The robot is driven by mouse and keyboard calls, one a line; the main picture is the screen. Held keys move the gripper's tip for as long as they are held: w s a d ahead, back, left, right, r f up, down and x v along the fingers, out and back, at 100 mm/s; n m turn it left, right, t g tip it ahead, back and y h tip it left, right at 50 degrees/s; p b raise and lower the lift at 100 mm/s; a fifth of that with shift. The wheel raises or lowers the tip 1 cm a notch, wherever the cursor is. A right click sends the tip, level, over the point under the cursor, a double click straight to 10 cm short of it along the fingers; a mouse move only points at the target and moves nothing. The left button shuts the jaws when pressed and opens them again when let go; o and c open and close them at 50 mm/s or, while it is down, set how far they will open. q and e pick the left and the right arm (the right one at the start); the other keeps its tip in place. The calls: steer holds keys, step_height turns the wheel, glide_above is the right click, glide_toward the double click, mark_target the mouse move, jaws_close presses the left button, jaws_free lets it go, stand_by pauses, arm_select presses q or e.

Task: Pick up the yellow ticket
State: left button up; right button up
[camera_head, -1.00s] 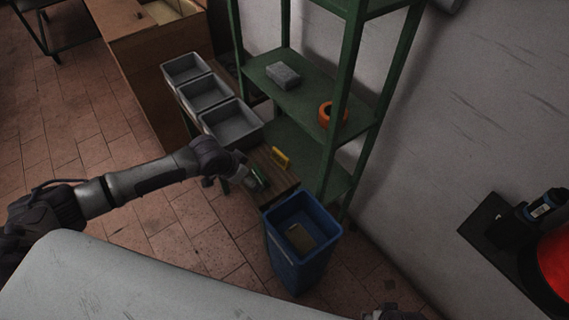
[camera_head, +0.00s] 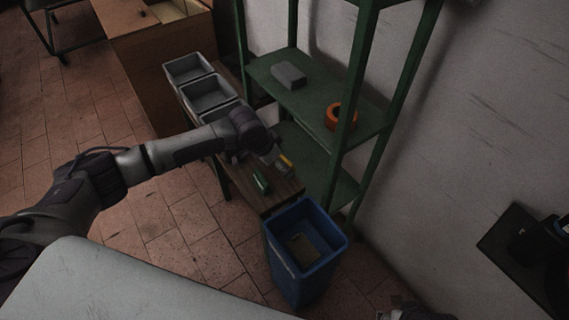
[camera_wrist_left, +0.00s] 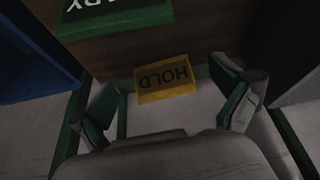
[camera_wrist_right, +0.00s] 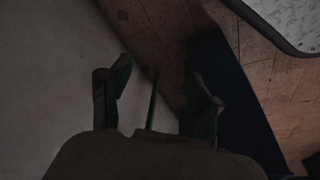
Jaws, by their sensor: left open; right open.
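The yellow ticket (camera_wrist_left: 166,79), marked HOLD, is upside down in the left wrist view at the edge of the wooden bench (camera_head: 275,195). In the head view the ticket (camera_head: 286,161) shows only partly beside my left gripper (camera_head: 279,166). The left gripper is open, and in its wrist view the ticket lies in the gap between its fingers (camera_wrist_left: 168,88), with no clear grip on it. My right gripper (camera_wrist_right: 160,82) is open and empty, away from the bench; only a bit of it shows at the head view's bottom edge.
A blue bin (camera_head: 301,274) stands at the bench's near end. Grey trays (camera_head: 188,69) line the far part. A green shelf (camera_head: 318,101) rises just right, holding a grey block (camera_head: 289,76) and orange roll (camera_head: 341,116).

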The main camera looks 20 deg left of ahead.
mark_target(284, 159)
arm_select(q)
steer(key=shift+w+d+f+b, duration=0.2)
steer(key=shift+w+d+f, duration=0.15)
steer(key=shift+w, duration=0.25)
steer(key=shift+w+d+f+b, duration=0.2)
steer(key=shift+w+d, duration=0.25)
steer(key=shift+w, duration=0.15)
steer(key=c, duration=0.8)
arm_select(e)
steer(key=v, duration=0.3)
steer(key=shift+w+r, duration=0.2)
steer(key=shift+r, duration=0.25)
